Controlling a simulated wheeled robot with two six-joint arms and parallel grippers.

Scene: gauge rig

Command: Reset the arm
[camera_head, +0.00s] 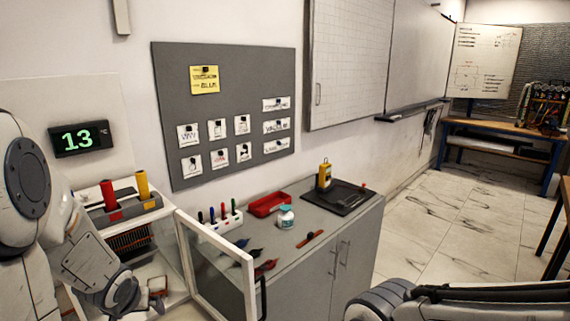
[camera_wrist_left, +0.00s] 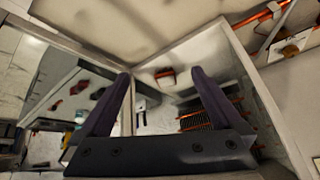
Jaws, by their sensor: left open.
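My left arm (camera_head: 88,262) comes in from the left in the head view and reaches down into the open front of a white cabinet (camera_head: 177,298). Its fingers are hard to make out there. In the left wrist view my left gripper (camera_wrist_left: 163,82) has its two dark fingers wide apart with nothing held between them. A small red and white item (camera_wrist_left: 165,76) shows beyond the fingers, apart from them. A grey and black part of my right arm (camera_head: 385,299) shows at the lower right of the head view; its gripper is out of view.
A framed glass door (camera_head: 214,268) stands open beside my left arm. Red (camera_head: 108,196) and yellow (camera_head: 143,185) cylinders stand on the cabinet. The grey counter (camera_head: 330,222) holds a red tray (camera_head: 268,204), a jar (camera_head: 286,217) and a yellow meter (camera_head: 325,176). Marble floor is clear at right.

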